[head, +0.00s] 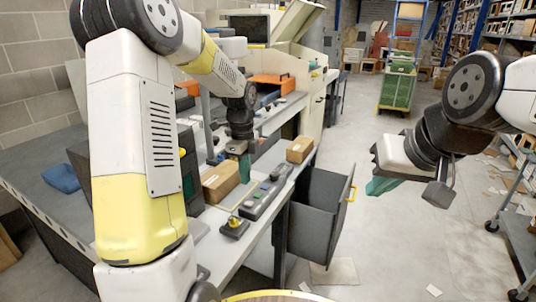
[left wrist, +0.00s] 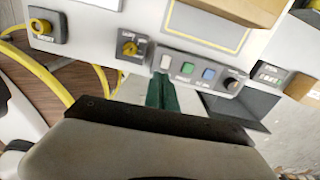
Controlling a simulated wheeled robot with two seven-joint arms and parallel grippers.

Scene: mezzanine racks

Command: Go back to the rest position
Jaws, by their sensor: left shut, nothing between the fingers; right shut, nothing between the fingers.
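My left gripper (head: 244,168) hangs above the workbench, its green fingers shut and empty. In the left wrist view its shut fingertips (left wrist: 162,90) appear in front of a grey panel with buttons (left wrist: 200,72), with nothing held. I cannot tell whether they touch it. My right gripper (head: 380,186) is at the right over the open floor, its green fingers shut and empty, apart from any furniture. Part of the bench is hidden behind my left arm.
The grey button panel also shows on the bench (head: 262,200), near a cardboard box (head: 220,182) and a smaller box (head: 300,149). A dark drawer (head: 318,215) with a yellow handle stands open between my arms. A green cart (head: 397,90) and shelves (head: 510,30) stand behind. The middle floor is mostly clear.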

